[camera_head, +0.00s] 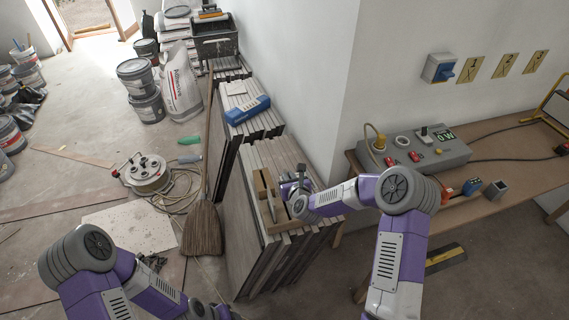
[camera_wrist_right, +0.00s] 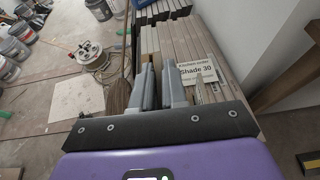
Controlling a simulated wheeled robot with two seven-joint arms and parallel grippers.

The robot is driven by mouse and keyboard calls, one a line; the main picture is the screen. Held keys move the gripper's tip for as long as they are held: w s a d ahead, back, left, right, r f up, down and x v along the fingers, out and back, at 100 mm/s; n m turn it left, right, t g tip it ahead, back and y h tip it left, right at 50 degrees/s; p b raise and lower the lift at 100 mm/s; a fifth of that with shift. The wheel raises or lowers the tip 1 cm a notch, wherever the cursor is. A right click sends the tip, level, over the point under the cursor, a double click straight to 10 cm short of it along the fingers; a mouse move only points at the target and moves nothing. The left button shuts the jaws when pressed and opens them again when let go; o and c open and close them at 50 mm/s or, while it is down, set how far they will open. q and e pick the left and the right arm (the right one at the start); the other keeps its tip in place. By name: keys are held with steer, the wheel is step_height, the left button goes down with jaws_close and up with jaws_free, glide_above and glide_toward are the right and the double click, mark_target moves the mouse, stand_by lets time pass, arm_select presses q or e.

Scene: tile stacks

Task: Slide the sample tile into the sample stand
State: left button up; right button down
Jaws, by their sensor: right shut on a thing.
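The wooden sample stand (camera_head: 259,186) is upright on top of the nearest row of stacked tiles. A thin grey piece (camera_head: 271,206), seemingly the sample tile, shows at the stand; whether it sits in a slot or only beside it I cannot tell. My right gripper (camera_head: 284,190) is just right of the stand, low over the stack. In the right wrist view my right gripper's fingers (camera_wrist_right: 160,84) are close together, shut on a thin piece that they mostly hide. My left arm comes in at the bottom left, and its gripper end is too cut off to read.
A card reading "Shade 30" (camera_wrist_right: 200,74) lies on the tiles beside my right fingers. A broom (camera_head: 203,226) leans at the stack's left. The wall is close on the right, with a bench (camera_head: 500,147) beyond.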

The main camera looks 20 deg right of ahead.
mark_target(286, 171)
steer(key=w, duration=0.1)
steer(key=w+r, duration=0.1)
steer(key=w, duration=0.1)
steer(key=shift+w+r, duration=0.15)
steer(key=shift+f+b, duration=0.65)
steer(key=shift+f, duration=2.1)
steer(key=shift+d+f+b, duration=0.1)
steer(key=shift+f+b, duration=0.2)
steer(key=shift+b, duration=1.2)
steer(key=shift+f+b, duration=2.65)
steer(key=c, duration=1.1)
jaws_free()
